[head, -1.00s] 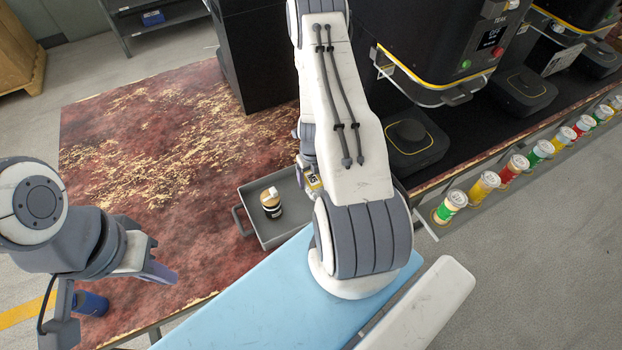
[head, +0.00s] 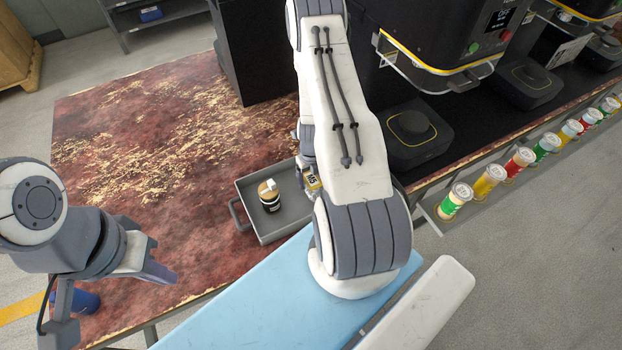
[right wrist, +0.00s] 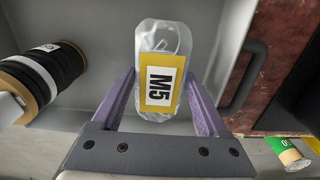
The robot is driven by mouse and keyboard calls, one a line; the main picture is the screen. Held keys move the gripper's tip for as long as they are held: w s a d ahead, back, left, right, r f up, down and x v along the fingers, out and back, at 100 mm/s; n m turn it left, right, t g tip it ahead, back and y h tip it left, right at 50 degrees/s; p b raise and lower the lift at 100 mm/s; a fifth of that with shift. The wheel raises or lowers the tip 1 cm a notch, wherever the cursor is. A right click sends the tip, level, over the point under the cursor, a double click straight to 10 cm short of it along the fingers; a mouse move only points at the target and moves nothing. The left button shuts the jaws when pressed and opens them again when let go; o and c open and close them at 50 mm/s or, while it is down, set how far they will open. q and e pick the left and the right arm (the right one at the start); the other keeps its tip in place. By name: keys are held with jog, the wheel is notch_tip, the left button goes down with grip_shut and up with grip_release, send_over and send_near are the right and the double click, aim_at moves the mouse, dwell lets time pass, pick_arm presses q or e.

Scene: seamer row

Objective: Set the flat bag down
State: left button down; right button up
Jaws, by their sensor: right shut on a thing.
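The flat bag (right wrist: 152,45) is clear plastic with a yellow-edged white label reading M5. In the right wrist view it sits between the two purple fingers of my right gripper (right wrist: 160,88), which is shut on it. In the head view only the bag's yellow label (head: 313,182) shows, at the right side of a grey tray (head: 284,228); my right arm hides most of that gripper. I cannot tell whether the bag touches the tray floor.
Black machines (head: 420,135) stand at right. Several coloured cans (head: 490,180) line a rail. A blue cylinder (head: 88,301) is by my left gripper. The red-brown table (head: 150,150) is largely clear.

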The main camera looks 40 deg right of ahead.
aim_at(311, 179)
jog(key=shift+f, duration=0.35)
jog(key=o, duration=1.4)
jog(key=shift+r, duration=0.1)
notch_tip(311, 179, up, 13)
jog(key=p, duration=1.3)
jog(key=shift+r, duration=0.1)
